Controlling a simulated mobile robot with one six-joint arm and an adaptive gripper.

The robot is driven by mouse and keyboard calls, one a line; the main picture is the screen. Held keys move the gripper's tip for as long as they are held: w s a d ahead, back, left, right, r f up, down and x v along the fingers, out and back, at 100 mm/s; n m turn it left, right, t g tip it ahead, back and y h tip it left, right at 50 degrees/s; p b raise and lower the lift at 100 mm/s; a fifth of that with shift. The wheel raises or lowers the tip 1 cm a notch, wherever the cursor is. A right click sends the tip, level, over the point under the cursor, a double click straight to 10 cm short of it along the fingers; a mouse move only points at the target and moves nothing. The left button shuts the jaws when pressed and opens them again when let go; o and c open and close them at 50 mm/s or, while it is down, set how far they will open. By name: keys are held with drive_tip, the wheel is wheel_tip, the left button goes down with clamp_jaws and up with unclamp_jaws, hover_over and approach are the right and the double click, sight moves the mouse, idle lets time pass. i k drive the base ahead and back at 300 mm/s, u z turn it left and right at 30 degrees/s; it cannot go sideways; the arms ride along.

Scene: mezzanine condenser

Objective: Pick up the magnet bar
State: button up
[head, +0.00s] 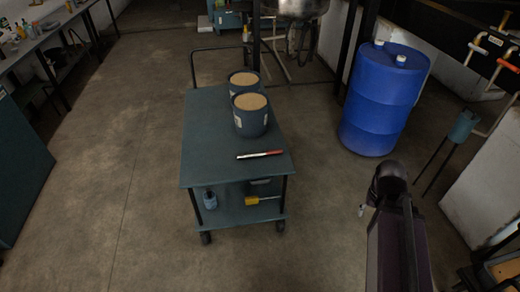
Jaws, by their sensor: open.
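A slim bar with a red end and a pale metal end, which looks like the magnet bar (259,154), lies on the top of a dark green cart (210,150). It lies crosswise near the front right part of the top, in front of two drums, with nothing touching it from above. My arm stands at the lower right of the head view, to the right of the cart and apart from it. My gripper cannot be made out there.
Two dark drums with tan contents, a front one (251,120) and a rear one (243,85), stand on the cart. Its lower shelf holds a small blue container (210,199) and a yellow-ended tool (252,201). A blue barrel (382,100) stands right. The floor left of the cart is clear.

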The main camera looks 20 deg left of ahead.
sight(275, 152)
drive_tip(key=u, duration=0.4)
drive_tip(key=i, duration=0.85)
drive_tip(key=u, duration=0.5)
